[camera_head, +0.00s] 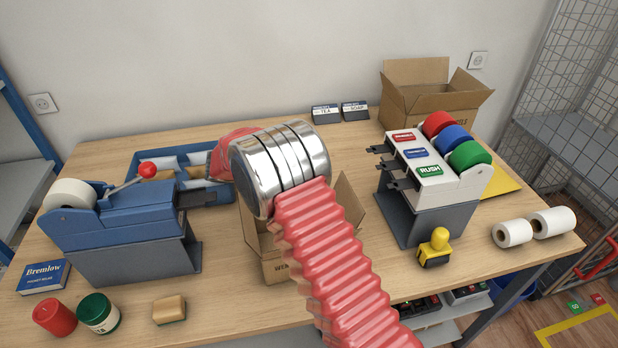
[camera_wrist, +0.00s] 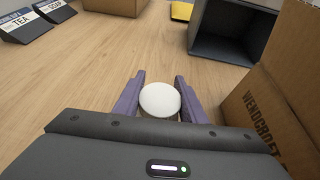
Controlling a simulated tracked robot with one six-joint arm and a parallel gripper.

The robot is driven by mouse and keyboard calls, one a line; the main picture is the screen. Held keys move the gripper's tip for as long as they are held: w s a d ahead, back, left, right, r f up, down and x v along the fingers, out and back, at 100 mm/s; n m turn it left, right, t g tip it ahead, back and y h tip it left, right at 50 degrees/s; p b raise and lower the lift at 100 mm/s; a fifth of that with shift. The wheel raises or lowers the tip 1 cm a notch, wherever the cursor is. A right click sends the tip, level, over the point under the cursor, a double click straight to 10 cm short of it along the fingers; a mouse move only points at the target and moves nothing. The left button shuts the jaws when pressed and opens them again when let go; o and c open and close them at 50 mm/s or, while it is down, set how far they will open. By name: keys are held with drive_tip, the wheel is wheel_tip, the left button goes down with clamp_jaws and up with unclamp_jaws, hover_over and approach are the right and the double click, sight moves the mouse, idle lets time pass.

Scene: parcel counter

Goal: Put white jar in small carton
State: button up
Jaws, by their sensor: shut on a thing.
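The white jar (camera_wrist: 160,100) shows as a round white top in the wrist view, between the two purple fingers of my gripper (camera_wrist: 160,88). My gripper is shut on it. The small carton (camera_head: 349,205) stands open on the counter, partly hidden behind my arm in the head view. A brown carton wall lettered WENDCROFT (camera_wrist: 262,112) rises close to the right of my gripper in the wrist view. The jar is outside that carton, beside it; I cannot tell whether it touches the counter. My gripper and the jar are hidden behind my arm in the head view.
A grey-stand label dispenser (camera_head: 425,190) stands right of the small carton, a larger open carton (camera_head: 425,110) behind it. A blue tape dispenser (camera_head: 130,235) and blue tray (camera_head: 205,195) are left. TEA and SOAP signs (camera_head: 340,112) stand at the back. Counter (camera_wrist: 80,75) left of my gripper is bare.

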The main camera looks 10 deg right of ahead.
drive_tip(key=o, duration=1.1)
drive_tip(key=shift+o, duration=0.2)
drive_tip(key=shift+v, duration=3.75)
drive_tip(key=shift+r, duration=0.1)
